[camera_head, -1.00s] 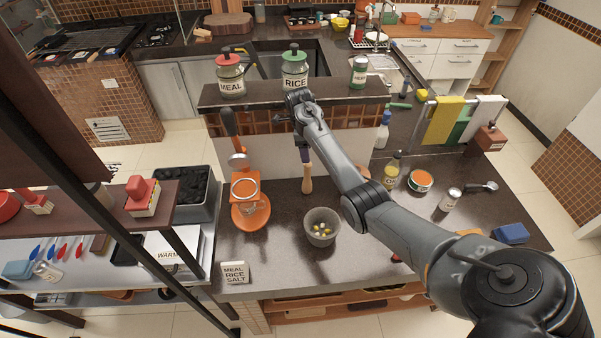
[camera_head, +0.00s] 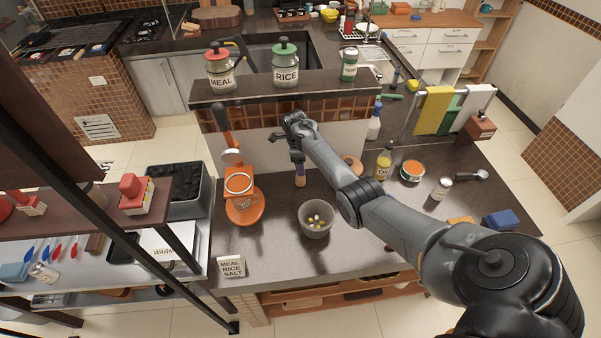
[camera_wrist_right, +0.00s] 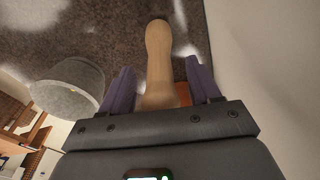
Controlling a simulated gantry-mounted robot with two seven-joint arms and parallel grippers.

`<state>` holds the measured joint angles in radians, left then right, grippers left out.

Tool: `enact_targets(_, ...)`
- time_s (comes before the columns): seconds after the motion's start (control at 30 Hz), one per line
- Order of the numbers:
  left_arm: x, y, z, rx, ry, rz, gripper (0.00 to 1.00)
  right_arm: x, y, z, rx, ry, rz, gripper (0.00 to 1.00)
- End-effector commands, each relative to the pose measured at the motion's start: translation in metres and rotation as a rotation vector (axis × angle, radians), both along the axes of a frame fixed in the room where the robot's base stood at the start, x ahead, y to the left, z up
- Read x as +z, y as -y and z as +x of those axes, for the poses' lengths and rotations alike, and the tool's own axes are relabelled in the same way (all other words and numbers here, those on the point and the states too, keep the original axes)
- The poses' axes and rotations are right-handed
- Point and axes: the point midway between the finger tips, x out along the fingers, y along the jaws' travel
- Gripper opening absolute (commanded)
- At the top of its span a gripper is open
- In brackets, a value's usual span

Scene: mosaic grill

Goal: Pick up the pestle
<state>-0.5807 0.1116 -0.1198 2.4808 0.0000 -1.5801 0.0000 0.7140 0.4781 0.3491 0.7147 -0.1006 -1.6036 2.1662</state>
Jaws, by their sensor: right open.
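The pestle (camera_head: 300,180) is a light wooden stick standing close to upright on the dark counter; only its lower end shows in the head view. In the right wrist view the pestle (camera_wrist_right: 158,50) runs between two purple fingers. My right gripper (camera_head: 298,162) is around the upper part of the pestle. Its fingers (camera_wrist_right: 160,82) are apart, one on each side, with a gap visible at each side of the wood. The grey mortar (camera_head: 304,226) holds several pale and yellow pieces; it also shows at the left of the wrist view (camera_wrist_right: 62,78). My left gripper is not in view.
An orange scale (camera_head: 240,185) stands to the left. A yellow bottle (camera_head: 384,163) and an orange-topped tin (camera_head: 412,172) stand right, beyond my arm.

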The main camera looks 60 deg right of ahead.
Motion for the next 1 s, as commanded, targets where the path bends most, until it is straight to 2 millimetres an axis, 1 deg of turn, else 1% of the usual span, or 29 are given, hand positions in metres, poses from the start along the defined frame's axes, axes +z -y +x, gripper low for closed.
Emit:
enact_targets(0.2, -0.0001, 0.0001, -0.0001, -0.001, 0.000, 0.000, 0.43, -0.0005, 0.0003, 0.0001, -0.001, 0.001, -0.001, 0.62)
enact_targets(0.23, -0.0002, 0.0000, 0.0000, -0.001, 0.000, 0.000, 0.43, -0.0005, 0.0003, 0.0001, 0.000, 0.001, 0.000, 0.59)
enact_targets(0.6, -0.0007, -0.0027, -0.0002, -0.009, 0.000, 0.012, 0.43, -0.0003, 0.0004, 0.0001, 0.000, 0.000, -0.001, 0.02)
enact_targets(0.63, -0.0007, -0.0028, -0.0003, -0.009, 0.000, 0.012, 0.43, -0.0003, 0.0004, 0.0001, 0.000, 0.000, -0.001, 0.00)
enact_targets(1.0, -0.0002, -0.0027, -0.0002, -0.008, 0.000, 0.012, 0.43, 0.0023, 0.0005, 0.0002, 0.000, 0.001, 0.000, 0.00)
